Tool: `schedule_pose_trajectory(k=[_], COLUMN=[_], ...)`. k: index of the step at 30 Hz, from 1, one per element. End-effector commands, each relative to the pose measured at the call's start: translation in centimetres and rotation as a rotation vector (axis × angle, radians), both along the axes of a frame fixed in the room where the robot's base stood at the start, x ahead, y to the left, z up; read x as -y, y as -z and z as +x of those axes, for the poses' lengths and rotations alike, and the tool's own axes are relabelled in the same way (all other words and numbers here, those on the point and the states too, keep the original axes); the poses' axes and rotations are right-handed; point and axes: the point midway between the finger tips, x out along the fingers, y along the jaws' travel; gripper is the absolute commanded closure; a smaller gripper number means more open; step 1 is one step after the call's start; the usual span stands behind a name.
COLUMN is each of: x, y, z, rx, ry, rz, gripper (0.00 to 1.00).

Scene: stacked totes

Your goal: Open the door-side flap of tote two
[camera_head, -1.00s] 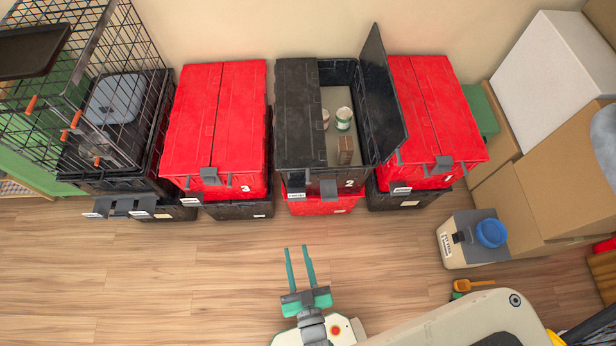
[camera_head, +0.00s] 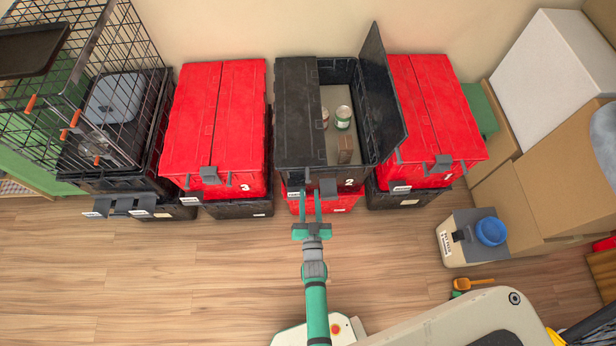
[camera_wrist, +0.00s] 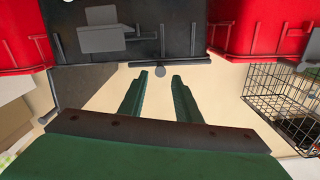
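Tote two (camera_head: 328,178) is black, marked 2, and sits on a red tote. Its right flap (camera_head: 384,95) stands raised, leaning right. Its left flap (camera_head: 297,110) lies shut over the left half. The frames do not show which side the door is on. A grey latch (camera_head: 328,189) hangs on the front; it also shows in the wrist view (camera_wrist: 103,38). My gripper (camera_head: 309,191) is in front of the tote, left of the latch, its fingers apart and empty. In the wrist view the open fingers (camera_wrist: 160,76) point toward the tote's front; contact cannot be told.
Inside tote two are a can (camera_head: 343,118) and a small brown box (camera_head: 345,150). Closed red totes stand at left (camera_head: 213,130) and right (camera_head: 432,120). A wire cage (camera_head: 110,90) is far left.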

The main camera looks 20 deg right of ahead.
Motion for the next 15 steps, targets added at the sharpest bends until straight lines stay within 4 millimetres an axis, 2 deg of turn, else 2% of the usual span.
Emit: schedule_pose_trajectory(k=[3,9,15], x=[0.6,1.5,2.1], y=[-0.1,-0.1,0.0], z=[2.3,5.5,7.3], rx=[0.003,0.001,0.0], ry=[0.0,-0.002,0.0], rz=[-0.001,0.0,0.0], gripper=[0.7,0.7,0.7])
